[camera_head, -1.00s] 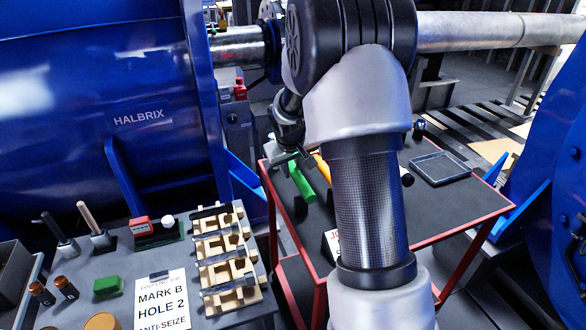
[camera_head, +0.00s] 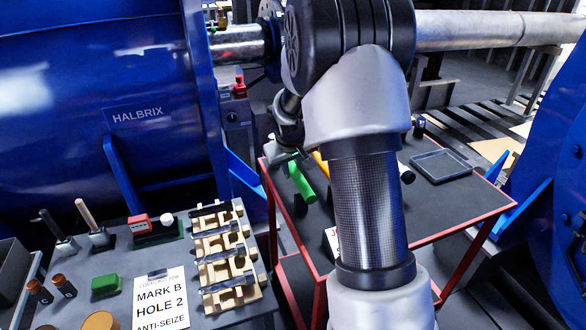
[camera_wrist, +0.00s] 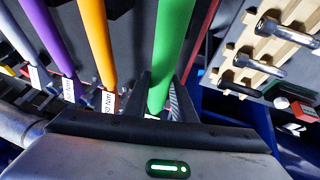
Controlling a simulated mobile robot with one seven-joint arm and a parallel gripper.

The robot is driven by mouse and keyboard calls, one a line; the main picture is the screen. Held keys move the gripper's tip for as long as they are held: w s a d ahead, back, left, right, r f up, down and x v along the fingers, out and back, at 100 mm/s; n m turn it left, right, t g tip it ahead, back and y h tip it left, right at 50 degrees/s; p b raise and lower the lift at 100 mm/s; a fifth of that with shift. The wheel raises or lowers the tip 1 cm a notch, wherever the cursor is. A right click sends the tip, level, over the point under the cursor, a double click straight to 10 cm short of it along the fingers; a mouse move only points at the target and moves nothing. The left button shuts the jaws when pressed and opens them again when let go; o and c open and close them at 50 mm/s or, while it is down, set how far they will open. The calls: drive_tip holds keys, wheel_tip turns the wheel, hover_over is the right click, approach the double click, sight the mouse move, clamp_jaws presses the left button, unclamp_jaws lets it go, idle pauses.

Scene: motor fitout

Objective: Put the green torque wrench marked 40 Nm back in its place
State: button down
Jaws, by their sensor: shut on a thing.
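The green torque wrench (camera_wrist: 168,50) shows in the wrist view as a long green handle between the two fingers of my gripper (camera_wrist: 163,98). My gripper is shut on it. A bit of white label shows at its lower end, but its marking cannot be read. In the head view the green handle (camera_head: 301,183) sticks out below my gripper (camera_head: 287,158), over the red-framed cart (camera_head: 440,215). My arm hides part of the cart.
A wooden rack (camera_head: 228,271) holding dark-and-metal tools stands on the grey bench at left; it shows at upper right in the wrist view (camera_wrist: 262,48). A sign (camera_head: 161,298) stands beside it. An empty dark tray (camera_head: 441,166) lies on the cart. Blue machine housings flank both sides.

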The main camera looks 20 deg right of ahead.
drive_tip(key=shift+w+f+b, duration=0.1)
drive_tip(key=shift+f+b, duration=0.6)
drive_tip(key=shift+f, duration=0.15)
drive_tip(key=c, duration=1.6)
unclamp_jaws()
drive_tip(key=shift+o, duration=1.1)
drive_tip(key=shift+f, duration=0.1)
drive_tip(key=p+v, duration=0.3)
drive_tip(key=v, duration=1.4)
drive_tip(key=shift+s+a, duration=0.2)
drive_tip(key=shift+s, duration=0.05)
